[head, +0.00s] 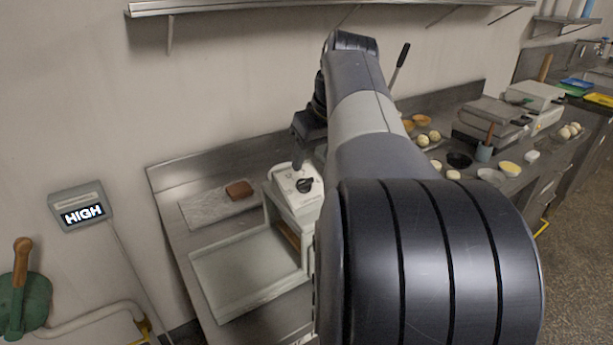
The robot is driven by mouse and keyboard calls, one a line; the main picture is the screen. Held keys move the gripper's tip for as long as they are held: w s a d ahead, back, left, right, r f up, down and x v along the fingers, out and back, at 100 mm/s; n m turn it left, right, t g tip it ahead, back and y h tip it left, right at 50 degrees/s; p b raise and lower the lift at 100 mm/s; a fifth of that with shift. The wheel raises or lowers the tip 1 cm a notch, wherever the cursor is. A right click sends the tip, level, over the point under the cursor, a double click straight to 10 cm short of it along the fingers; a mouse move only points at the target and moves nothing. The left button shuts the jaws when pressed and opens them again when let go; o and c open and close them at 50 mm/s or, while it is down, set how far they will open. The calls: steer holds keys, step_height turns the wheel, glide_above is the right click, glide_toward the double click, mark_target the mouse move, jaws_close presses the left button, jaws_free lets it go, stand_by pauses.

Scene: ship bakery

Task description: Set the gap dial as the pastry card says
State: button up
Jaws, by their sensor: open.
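The gap dial looks to be the small black knob (304,185) on top of the white machine (283,186), left of my arm. Its pointer setting is too small to read. My arm hides part of the gripper and the right side of the machine. No pastry card can be made out in this view.
A pale tray (236,268) extends left from the machine. A brown block (239,190) lies on a marbled slab (205,207) behind it. A wall display (82,213) reads HIGH. Dough balls, bowls and scale-like machines crowd the counter at right. A shelf (320,5) runs above.

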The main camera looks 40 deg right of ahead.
mark_target(307, 182)
steer(key=x, duration=0.6)
steer(key=shift+w+f, duration=0.15)
steer(key=shift+f, duration=0.25)
steer(key=c, duration=1)
